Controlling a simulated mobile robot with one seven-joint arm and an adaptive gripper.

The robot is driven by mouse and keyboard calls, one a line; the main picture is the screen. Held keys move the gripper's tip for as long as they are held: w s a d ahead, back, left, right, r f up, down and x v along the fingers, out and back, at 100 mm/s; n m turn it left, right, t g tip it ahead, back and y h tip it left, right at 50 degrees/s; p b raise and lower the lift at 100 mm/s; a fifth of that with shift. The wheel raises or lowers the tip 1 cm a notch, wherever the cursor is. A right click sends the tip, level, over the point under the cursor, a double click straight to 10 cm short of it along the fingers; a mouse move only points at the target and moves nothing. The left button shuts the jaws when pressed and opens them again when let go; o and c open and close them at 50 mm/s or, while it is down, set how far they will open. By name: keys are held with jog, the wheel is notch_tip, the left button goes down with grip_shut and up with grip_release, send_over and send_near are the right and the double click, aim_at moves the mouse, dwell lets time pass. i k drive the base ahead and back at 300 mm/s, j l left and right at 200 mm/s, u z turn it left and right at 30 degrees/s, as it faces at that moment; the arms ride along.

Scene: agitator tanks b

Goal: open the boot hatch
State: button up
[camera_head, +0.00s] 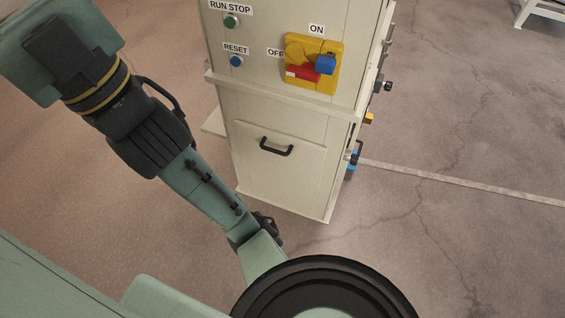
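The boot hatch appears to be the cream lower front panel (283,178) of the cabinet, in the middle of the head view. It looks closed, lying flush in the cabinet front. A black bar handle (276,147) sits near its top. The green and black links of my arm run down the left side of the picture, to the left of the panel. The handle is clear of the arm in this view. I see no gripper fingers in this view.
The cabinet's (262,88) upper front has a green RUN STOP button (231,22), a blue RESET button (236,61) and a yellow ON/OFF switch (314,62). Fittings stick out on its right side. Cracked concrete floor (470,150) lies open to the right.

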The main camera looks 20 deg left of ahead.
aim_at(298, 164)
jog(key=k+j, duration=0.15)
jog(key=j, duration=0.25)
jog(key=k+j, duration=0.1)
jog(key=j, duration=0.35)
jog(key=k+j, duration=0.15)
jog(key=j, duration=0.25)
